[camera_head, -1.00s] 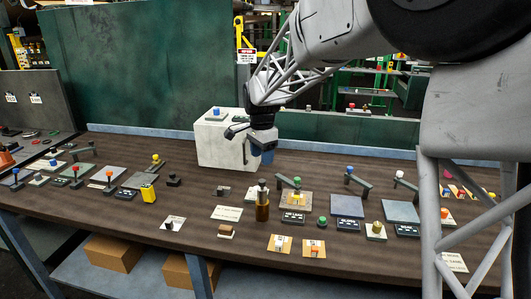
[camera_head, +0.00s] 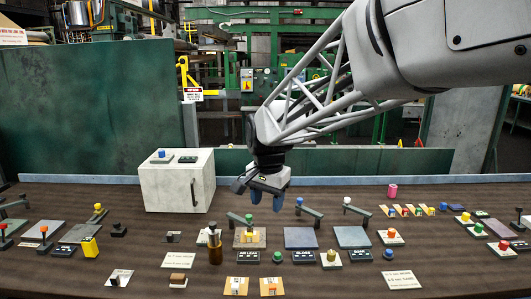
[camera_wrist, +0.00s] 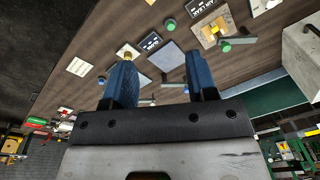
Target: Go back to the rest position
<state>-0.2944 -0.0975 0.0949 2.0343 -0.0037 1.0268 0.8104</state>
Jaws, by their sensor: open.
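My gripper (camera_head: 267,199) hangs from the lattice arm above the dark brown table, right of the white cabinet, with nothing between its fingers. In the wrist view its two blue fingers (camera_wrist: 162,82) stand apart, with the table top behind them. Below and around it in the head view are a grey plate with yellow blocks (camera_head: 250,238) and a blue-grey plate (camera_head: 300,238). I cannot see it touching anything.
The white cabinet (camera_head: 176,184) with a handle stands at the back left of the gripper. A brown bottle (camera_head: 214,247), a yellow block (camera_head: 89,246) and small knobbed fixtures cover the table (camera_head: 480,275). A green panel (camera_head: 90,110) rises behind. The air above the table's right side is mostly clear.

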